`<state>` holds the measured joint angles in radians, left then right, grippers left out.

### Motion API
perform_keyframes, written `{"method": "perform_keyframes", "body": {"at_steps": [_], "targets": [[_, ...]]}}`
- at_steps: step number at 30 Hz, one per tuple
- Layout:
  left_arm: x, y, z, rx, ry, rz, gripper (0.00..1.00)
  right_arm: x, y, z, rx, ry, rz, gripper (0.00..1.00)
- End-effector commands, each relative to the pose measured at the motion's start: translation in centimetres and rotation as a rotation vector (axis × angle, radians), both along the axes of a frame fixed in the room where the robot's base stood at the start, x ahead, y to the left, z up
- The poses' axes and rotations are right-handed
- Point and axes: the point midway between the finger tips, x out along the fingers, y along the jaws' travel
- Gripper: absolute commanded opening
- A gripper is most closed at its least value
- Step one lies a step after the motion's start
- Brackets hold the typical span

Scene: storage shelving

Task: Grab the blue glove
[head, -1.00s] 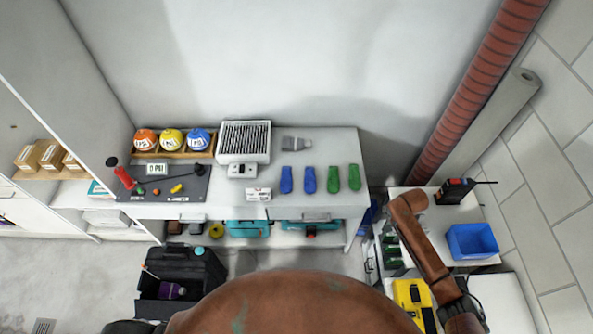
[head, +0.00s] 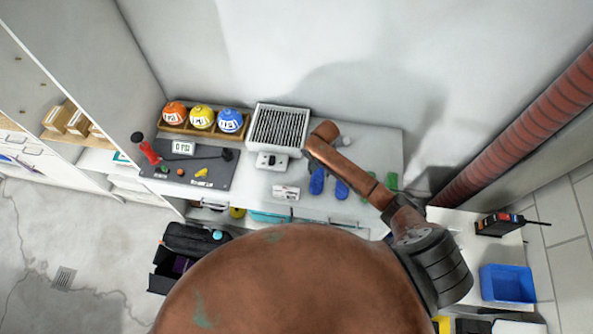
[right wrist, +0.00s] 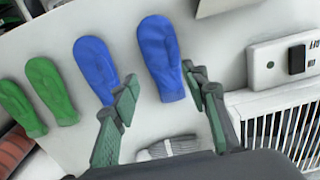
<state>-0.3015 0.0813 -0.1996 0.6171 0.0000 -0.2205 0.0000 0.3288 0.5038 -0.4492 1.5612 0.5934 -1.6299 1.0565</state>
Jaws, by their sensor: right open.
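Two blue gloves lie flat on the white table, the left one (head: 317,181) and the right one (head: 341,190) in the head view. In the right wrist view, one blue glove (right wrist: 162,55) lies between and beyond the fingertips of my right gripper (right wrist: 161,77); it is the one nearer the slatted white unit. The other blue glove (right wrist: 95,68) lies just left of the left finger. My right gripper is open and empty, above the table. In the head view my arm hides most of it. My left gripper is not in view.
Green gloves (right wrist: 48,88) lie beside the blue ones. A grey ribbed item (right wrist: 170,148) lies below the fingers in the wrist view. The slatted white unit (head: 279,128) and a small white box (head: 285,192) stand left of the gloves. A blue bin (head: 507,283) is at the right.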

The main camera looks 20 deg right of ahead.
Motion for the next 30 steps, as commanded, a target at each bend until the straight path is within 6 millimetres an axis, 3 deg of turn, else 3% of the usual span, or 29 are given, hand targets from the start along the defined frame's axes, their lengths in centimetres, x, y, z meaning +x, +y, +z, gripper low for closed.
{"method": "perform_keyframes", "body": {"at_steps": [8, 18, 27, 30], "targets": [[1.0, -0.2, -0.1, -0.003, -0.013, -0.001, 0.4, 0.3, 0.5, -2.7, -0.001, 0.003, 0.01, 0.61], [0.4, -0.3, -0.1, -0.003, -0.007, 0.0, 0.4, 0.7, 0.1, -7.1, -0.002, 0.002, 0.015, 0.61], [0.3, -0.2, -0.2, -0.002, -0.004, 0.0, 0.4, 0.7, 0.0, -7.8, -0.002, 0.001, 0.013, 0.61], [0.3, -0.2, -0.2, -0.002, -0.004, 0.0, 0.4, 0.7, 0.0, -7.8, -0.002, 0.001, 0.012, 0.56]]}}
